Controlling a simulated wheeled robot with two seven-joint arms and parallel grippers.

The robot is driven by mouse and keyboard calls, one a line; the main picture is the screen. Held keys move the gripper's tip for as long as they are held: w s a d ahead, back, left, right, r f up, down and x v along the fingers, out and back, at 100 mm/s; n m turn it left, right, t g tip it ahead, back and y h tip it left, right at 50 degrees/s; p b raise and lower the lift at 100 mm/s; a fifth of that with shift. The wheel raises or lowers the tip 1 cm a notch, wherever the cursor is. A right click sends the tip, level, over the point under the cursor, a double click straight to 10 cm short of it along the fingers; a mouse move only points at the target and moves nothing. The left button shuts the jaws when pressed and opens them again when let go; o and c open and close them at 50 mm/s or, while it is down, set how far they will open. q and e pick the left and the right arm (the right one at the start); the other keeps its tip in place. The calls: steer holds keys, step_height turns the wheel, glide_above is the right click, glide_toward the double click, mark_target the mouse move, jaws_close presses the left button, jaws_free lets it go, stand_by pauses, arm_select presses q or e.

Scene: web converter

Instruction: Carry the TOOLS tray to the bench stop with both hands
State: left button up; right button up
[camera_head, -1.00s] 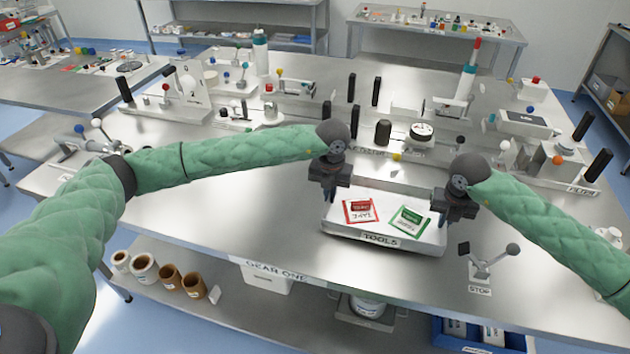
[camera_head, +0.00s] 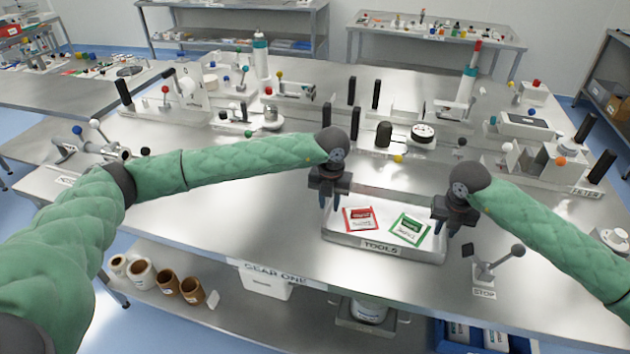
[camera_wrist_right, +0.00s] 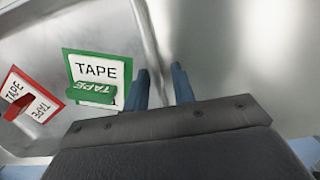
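The TOOLS tray (camera_head: 337,233) is a shallow metal tray on the bench with its label facing front. A red tape packet (camera_head: 358,218) and a green tape packet (camera_head: 408,228) lie in it. My left gripper (camera_head: 333,207) is at the tray's left side, fingers down and apart. My right gripper (camera_head: 446,232) is at the right side. The right wrist view shows its two fingers (camera_wrist_right: 162,88) apart, with the tray's side wall (camera_wrist_right: 145,30) running between them. The bench stop (camera_head: 483,272), with a STOP label, stands just right of the tray's front right corner.
Fixtures with black posts (camera_head: 384,134) stand behind the tray. The bench (camera_head: 240,220) is clear to the left of the tray.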

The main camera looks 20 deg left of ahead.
arm_select(q)
steer(key=shift+r, duration=0.1)
arm_select(e)
steer(key=shift+a, duration=0.1)
steer(key=shift+r, duration=0.45)
arm_select(q)
step_height(320, 180, up, 12)
arm_select(e)
step_height(320, 180, up, 11)
steer(key=s, duration=0.1)
steer(key=shift+s, duration=0.2)
stand_by(0.4)
